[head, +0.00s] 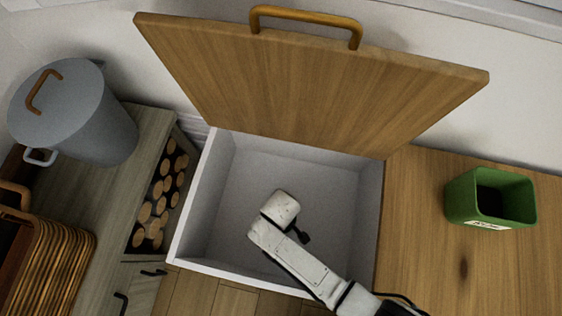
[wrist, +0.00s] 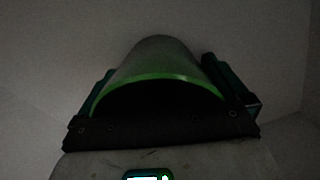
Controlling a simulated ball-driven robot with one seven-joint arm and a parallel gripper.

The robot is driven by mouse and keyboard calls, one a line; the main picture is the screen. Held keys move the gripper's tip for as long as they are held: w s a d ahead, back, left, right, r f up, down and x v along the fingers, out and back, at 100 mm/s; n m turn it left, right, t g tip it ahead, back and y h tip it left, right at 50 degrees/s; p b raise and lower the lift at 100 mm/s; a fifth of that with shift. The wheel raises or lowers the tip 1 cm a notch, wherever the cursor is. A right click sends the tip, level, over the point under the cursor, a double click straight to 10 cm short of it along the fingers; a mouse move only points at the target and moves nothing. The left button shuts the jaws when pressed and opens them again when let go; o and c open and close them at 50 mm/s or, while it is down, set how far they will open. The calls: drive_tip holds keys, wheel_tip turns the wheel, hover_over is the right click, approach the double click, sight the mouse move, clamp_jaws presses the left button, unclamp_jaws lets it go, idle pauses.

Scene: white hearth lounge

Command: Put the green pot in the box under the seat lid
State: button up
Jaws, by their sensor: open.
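The wooden seat lid (head: 310,85) stands raised in the head view, its handle at the top. Below it the white box (head: 197,200) is open. My arm reaches into the box, and my gripper is low inside it, its fingers hidden from the head view. In the wrist view my gripper (wrist: 158,68) is open, with a teal finger on each side of a rounded green-rimmed thing, seemingly the green pot (wrist: 165,58). Pale box walls surround it. Whether the pot touches the box floor cannot be told. The pot does not show in the head view.
A square green bin with a white label (head: 490,198) stands on the wooden seat right of the box. At left are a grey lidded bucket (head: 85,115), a wicker basket (head: 45,265) and a cubby of cut logs (head: 160,205).

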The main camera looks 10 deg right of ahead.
wheel_tip(320, 180, up, 12)
drive_tip(key=p, duration=0.5)
drive_tip(key=shift+p, duration=0.35)
drive_tip(key=shift+r, duration=0.1)
drive_tip(key=shift+c, duration=0.3)
idle(0.5)
